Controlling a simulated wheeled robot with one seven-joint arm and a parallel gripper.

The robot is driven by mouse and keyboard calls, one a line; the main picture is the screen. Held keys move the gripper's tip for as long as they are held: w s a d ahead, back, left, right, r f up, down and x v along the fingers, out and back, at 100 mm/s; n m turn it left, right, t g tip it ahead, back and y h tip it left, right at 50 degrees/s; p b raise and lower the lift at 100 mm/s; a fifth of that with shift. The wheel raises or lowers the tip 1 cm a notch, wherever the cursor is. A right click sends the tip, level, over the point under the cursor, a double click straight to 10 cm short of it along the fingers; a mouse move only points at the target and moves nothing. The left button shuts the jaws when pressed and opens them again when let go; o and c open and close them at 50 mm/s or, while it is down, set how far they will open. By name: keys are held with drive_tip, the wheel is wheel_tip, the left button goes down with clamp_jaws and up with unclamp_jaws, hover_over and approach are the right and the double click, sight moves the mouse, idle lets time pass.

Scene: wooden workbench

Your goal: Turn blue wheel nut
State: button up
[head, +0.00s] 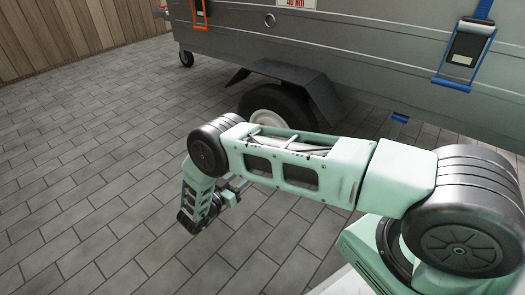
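The trailer wheel (301,107) has a black tire and a whitish rim, under a dark fender near the middle of the head view. My arm passes in front of its lower part. I cannot make out a blue nut on it; the rim face is seen at a steep angle. My gripper (228,193) hangs at the folded end of my arm, left of and nearer than the wheel, apart from it. Its fingers are too small and partly hidden to tell whether they are open.
The grey trailer side (340,45) spans the back, with an orange-framed latch (200,14) and a blue-framed latch (466,46). A small caster wheel (186,58) stands at the left. The paved floor (90,150) is clear at left. A wooden wall (60,35) stands behind.

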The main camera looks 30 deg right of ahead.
drive_tip(key=b+x, duration=0.7)
drive_tip(key=x, duration=1)
drive_tip(key=shift+d, duration=0.15)
drive_tip(key=shift+c, duration=0.3)
clamp_jaws()
